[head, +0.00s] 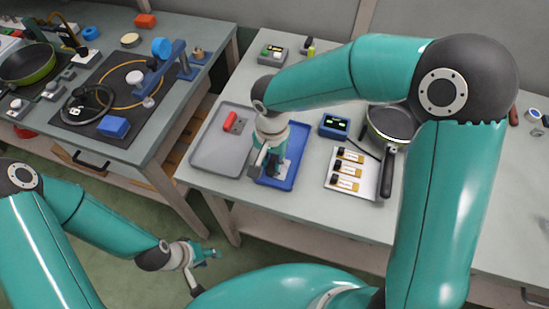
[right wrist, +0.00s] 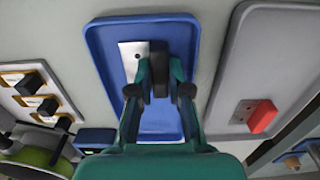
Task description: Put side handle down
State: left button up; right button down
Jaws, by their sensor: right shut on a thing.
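My right gripper (head: 268,163) is over the blue tray (head: 297,150) and pointed down at it. In the right wrist view its fingers (right wrist: 160,84) are shut on a dark side handle (right wrist: 160,62) with a pale metal plate (right wrist: 129,58). The handle is inside the outline of the blue tray (right wrist: 98,45); the fingers hide part of it, and I cannot tell whether it touches the tray floor. My left gripper (head: 207,253) hangs low over the floor, away from the tables; its finger opening is too small to judge.
A grey tray (head: 205,160) with a red handle (head: 230,121) lies left of the blue tray. To the right are a white tray (head: 367,188) with several labelled pieces, a small display box (head: 334,125) and a pan (head: 393,122). Another table (head: 190,30) stands at left.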

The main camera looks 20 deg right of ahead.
aim_at(272, 162)
jog(key=c, duration=1.4)
grip_release()
jog(key=shift+r, duration=0.1)
notch_tip(272, 162, up, 12)
jog(key=shift+f, duration=0.1)
